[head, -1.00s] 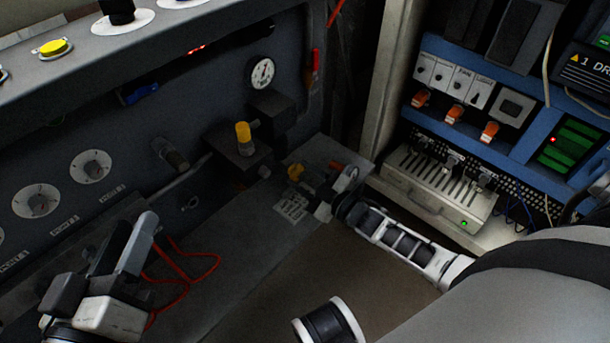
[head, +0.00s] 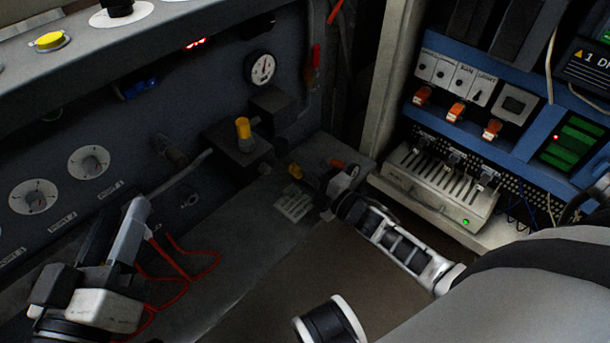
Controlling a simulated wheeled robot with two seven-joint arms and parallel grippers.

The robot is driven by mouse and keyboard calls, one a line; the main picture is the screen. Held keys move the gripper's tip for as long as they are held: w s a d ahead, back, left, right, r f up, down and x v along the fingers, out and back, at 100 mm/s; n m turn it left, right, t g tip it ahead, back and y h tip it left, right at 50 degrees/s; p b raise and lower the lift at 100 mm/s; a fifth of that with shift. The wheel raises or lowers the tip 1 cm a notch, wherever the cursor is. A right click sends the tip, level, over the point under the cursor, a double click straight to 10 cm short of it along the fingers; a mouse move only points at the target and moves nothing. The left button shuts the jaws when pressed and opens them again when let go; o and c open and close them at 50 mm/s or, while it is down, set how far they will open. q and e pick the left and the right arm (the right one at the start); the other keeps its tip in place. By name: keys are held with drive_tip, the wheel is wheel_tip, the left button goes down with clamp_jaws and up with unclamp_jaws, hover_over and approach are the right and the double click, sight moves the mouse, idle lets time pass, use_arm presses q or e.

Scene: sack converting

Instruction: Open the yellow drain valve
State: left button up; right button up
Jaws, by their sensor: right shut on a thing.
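My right gripper (head: 314,187) is shut on this valve. My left gripper (head: 113,232) is at the lower left, in front of the panel and away from the valve. I cannot tell whether its fingers are apart.
Another yellow-topped fitting (head: 243,129) stands on a dark block, with a pressure gauge (head: 261,68) above it. A red cable (head: 190,258) loops beside my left gripper. A blue rack with orange switches (head: 456,112) and a pale unit (head: 440,185) stand right. An orange-red part (head: 338,163) is close behind my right gripper.

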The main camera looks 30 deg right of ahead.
use_arm(q)
drive_tip(key=shift+r, duration=0.1)
use_arm(e)
drive_tip(key=shift+f+n, duration=0.1)
drive_tip(key=shift+n, duration=0.2)
drive_tip(key=o, duration=1)
drive_tip(key=shift+s, duration=0.1)
drive_tip(key=shift+s+d, duration=0.1)
drive_tip(key=shift+s, duration=0.1)
drive_tip(key=p+v, duration=0.1)
drive_tip(key=v, duration=0.3)
drive_tip(key=shift+s+d+p, duration=0.1)
drive_tip(key=shift+s+p, duration=0.2)
drive_tip(key=shift+p, duration=0.1)
use_arm(q)
drive_tip(key=f+g+p, duration=0.1)
drive_tip(key=s+f+g+y+p, duration=0.1)
drive_tip(key=shift+s+a+f, duration=0.1)
drive_tip(key=shift+f, duration=0.3)
use_arm(e)
drive_tip(key=v, duration=1)
drive_tip(key=shift+s+d, duration=0.2)
drive_tip(key=shift+s, duration=0.2)
drive_tip(key=shift+c, duration=0.4)
